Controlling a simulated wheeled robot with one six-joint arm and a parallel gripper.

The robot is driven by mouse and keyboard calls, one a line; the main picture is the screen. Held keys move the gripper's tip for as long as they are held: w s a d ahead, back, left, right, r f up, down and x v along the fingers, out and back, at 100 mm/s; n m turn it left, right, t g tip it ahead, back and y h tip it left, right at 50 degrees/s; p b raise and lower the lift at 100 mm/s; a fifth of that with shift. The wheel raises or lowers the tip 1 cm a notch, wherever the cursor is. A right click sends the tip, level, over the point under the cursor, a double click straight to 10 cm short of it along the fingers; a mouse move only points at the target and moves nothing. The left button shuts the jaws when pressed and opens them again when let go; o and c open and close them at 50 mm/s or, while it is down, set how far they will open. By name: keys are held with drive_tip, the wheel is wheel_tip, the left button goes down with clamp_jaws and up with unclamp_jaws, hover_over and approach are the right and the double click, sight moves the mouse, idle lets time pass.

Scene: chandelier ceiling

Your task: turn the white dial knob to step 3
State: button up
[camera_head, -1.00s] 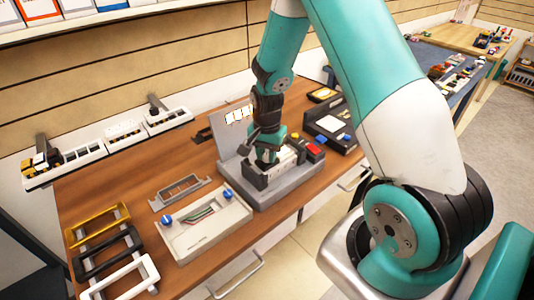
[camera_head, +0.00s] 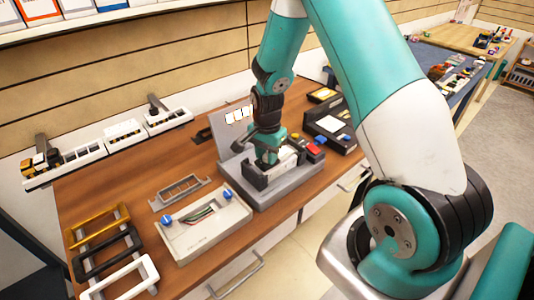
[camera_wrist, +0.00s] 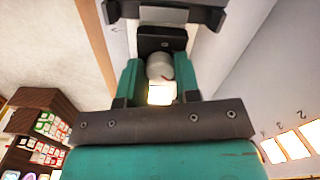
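The white dial knob (camera_wrist: 160,67) shows in the wrist view between the two teal fingers of my gripper (camera_wrist: 160,80). A red mark is on its lower right side. The fingers are close against both sides of the knob, and my gripper looks shut on it. In the head view my gripper (camera_head: 268,157) is down at the grey panel device (camera_head: 285,190), and the knob is hidden behind it. The upright panel has several lit white windows (camera_head: 238,115), also seen in the wrist view (camera_wrist: 293,145) with small numbers beside them. The step pointed at cannot be read.
A beige tray box with blue knobs (camera_head: 205,235) stands left of the device. Gold, black and white frames (camera_head: 110,262) lie at the far left. Red and blue buttons (camera_head: 316,148) and a black device (camera_head: 330,125) are close on the right. Bare wood (camera_head: 130,190) lies left.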

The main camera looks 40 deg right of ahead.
drive_tip(key=o, duration=0.3)
drive_tip(key=shift+o, duration=0.2)
wheel_tip(320, 180, up, 18)
drive_tip(key=b, duration=0.1)
drive_tip(key=shift+f, duration=0.25)
drive_tip(key=s+a+r+n+y, duration=0.2)
drive_tip(key=s+a+n, duration=0.8)
drive_tip(key=s+a, duration=0.1)
drive_tip(key=s+a+r+n+y, duration=0.2)
drive_tip(key=s+a+r+n, duration=0.1)
drive_tip(key=s+a+n, duration=0.8)
drive_tip(key=shift+a+r+n, duration=0.15)
drive_tip(key=shift+r+n, duration=0.1)
drive_tip(key=shift+n, duration=0.05)
